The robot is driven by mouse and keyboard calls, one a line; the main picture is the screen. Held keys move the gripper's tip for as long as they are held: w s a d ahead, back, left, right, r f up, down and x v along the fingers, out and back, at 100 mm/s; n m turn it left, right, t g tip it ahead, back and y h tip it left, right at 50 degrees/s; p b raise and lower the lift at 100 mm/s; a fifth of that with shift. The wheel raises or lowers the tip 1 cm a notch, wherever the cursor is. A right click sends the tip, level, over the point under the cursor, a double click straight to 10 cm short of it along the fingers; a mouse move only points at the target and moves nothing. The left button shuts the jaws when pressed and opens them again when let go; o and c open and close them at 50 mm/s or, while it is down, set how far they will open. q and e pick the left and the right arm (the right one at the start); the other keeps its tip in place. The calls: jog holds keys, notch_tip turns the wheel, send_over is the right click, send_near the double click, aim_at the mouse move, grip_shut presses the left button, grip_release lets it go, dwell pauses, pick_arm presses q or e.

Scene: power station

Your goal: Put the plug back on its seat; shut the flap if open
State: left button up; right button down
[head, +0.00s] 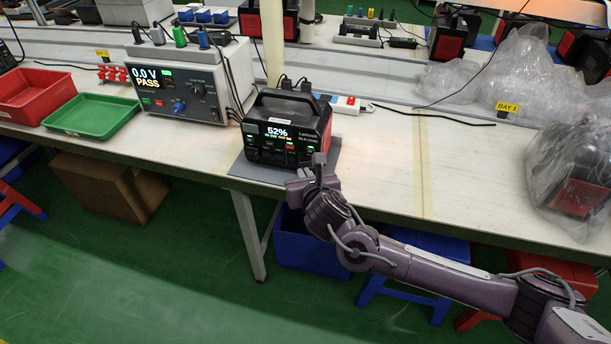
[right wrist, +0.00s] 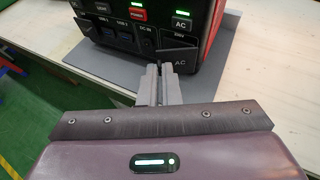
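The power station (head: 290,130), a black and red box with a lit 52% display, stands on a grey mat (head: 256,172) at the bench's front edge. In the right wrist view, the AC flap (right wrist: 180,61) at its front lower right looks closed against the face. My right gripper (head: 319,160) is before that corner; in the wrist view its fingers (right wrist: 161,68) are together, their tips close to the flap's left edge. Contact is unclear, and I see no plug between them. Several coloured plugs, including a green one (head: 179,36), stand on the tester (head: 190,80). My left gripper is out of view.
Left of the tester are a green tray (head: 92,117) and a red bin (head: 37,94). A power strip (head: 348,104) and cable lie behind the power station. A bagged unit (head: 575,180) stands at the right. The bench between is clear.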

jog(key=shift+w+a+m+h+b, duration=0.15)
jog(key=shift+a+m+h+b, duration=0.15)
jog(key=shift+m+h+b, duration=0.25)
jog(key=shift+w+a+r+m+h, duration=0.1)
jog(key=shift+w+a+m+h, duration=0.05)
jog(key=shift+m+h, duration=0.15)
jog(key=shift+w+a+m+h, duration=0.15)
jog(key=shift+m+h, duration=0.2)
jog(key=shift+h, duration=0.2)
jog(key=shift+w+r+m+h+p, duration=0.1)
jog(key=shift+r+m+h+p, duration=0.1)
jog(key=shift+m+h+p, duration=0.15)
jog(key=shift+w+a+r+m+h+p, duration=0.1)
jog(key=shift+w+a+m+h+p, duration=0.15)
jog(key=shift+m+h+p, duration=0.5)
jog(key=shift+w+a+m+h+p, duration=0.1)
jog(key=shift+w+m+h+p, duration=0.15)
jog(key=shift+h+p, duration=0.5)
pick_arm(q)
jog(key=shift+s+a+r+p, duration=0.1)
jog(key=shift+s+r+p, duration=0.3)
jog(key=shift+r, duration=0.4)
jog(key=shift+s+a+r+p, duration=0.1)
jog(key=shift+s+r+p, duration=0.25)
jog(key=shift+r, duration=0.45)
pick_arm(e)
jog(key=shift+w+f+m+g+h, duration=0.1)
jog(key=shift+f+m+g+h, duration=0.2)
jog(key=shift+m, duration=0.15)
